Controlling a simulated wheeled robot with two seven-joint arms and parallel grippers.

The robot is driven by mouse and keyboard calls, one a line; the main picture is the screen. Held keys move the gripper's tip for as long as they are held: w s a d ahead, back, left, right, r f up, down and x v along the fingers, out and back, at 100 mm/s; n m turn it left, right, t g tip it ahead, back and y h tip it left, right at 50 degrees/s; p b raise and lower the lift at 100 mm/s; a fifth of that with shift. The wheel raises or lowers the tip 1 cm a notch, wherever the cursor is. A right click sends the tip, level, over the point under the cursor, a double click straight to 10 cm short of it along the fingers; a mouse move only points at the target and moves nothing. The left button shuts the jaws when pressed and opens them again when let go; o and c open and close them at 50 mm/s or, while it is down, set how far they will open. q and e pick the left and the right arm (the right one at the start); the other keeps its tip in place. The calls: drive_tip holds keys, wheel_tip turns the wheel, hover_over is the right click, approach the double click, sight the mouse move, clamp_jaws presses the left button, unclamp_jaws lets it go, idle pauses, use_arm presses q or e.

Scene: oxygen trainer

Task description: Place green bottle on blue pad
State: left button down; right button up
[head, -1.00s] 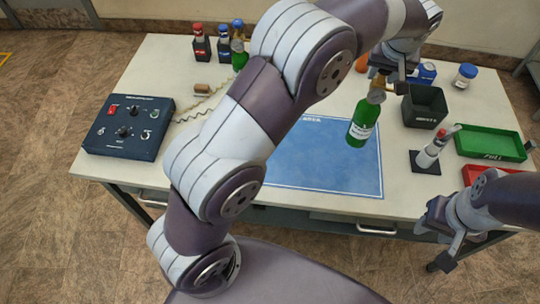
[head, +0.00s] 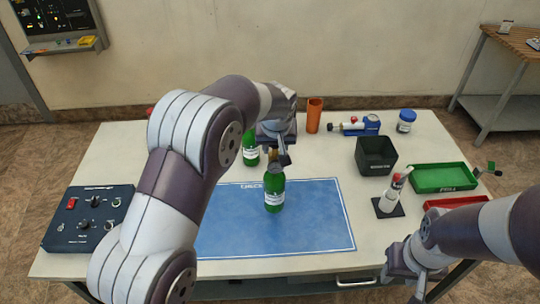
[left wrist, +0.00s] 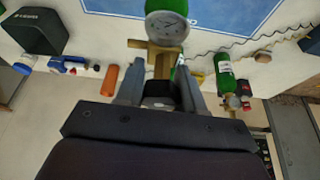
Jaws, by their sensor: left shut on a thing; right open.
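A green bottle (head: 274,196) with a white label is upright over the middle of the blue pad (head: 320,232). I cannot tell whether its base touches the pad. My left gripper (head: 284,150) is shut on the brass neck of this bottle. In the left wrist view, my left gripper's fingers (left wrist: 160,92) close around the brass fitting, and the bottle's round gauge (left wrist: 167,28) faces the camera. The pad (left wrist: 232,14) shows behind. My right gripper (head: 408,280) is open and empty near the table's front right edge.
Another green bottle (head: 250,150) stands behind the pad, partly hidden by my left arm. A black bin (head: 376,156), orange cup (head: 314,115), green tray (head: 443,178) and white device (head: 392,192) stand right. A control box (head: 88,217) sits left. The pad's right half is clear.

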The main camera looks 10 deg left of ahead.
sight(271, 154)
use_arm(q)
drive_tip(key=shift+w+a+f, duration=0.1)
drive_tip(key=shift+a+f, duration=0.3)
drive_tip(key=shift+a, duration=0.2)
wheel_tip(271, 154, down, 4)
drive_tip(key=shift+r+p, duration=0.25)
drive_tip(key=shift+p, duration=0.45)
drive_tip(key=shift+f, duration=0.35)
drive_tip(key=c, duration=0.7)
unclamp_jaws()
drive_tip(key=shift+r, duration=0.35)
drive_tip(key=s+b+v, duration=0.1)
drive_tip(key=b+v, duration=0.1)
drive_tip(key=v, duration=0.9)
drive_tip(key=s+a+f+m+g, duration=0.1)
drive_tip(key=s+f, duration=0.2)
drive_tip(key=s, duration=0.4)
drive_tip(key=s+a+f+m+g, duration=0.1)
drive_tip(key=s+a+f, duration=0.1)
drive_tip(key=s, duration=0.6)
drive_tip(key=s+a+f+h, duration=0.1)
drive_tip(key=s+a+f, duration=0.1)
drive_tip(key=s+f, duration=0.3)
drive_tip(key=s, duration=0.2)
drive_tip(key=shift+s+a+m+g, duration=0.2)
drive_tip(key=shift+s+m+g, duration=0.1)
drive_tip(key=shift+m+g, duration=0.1)
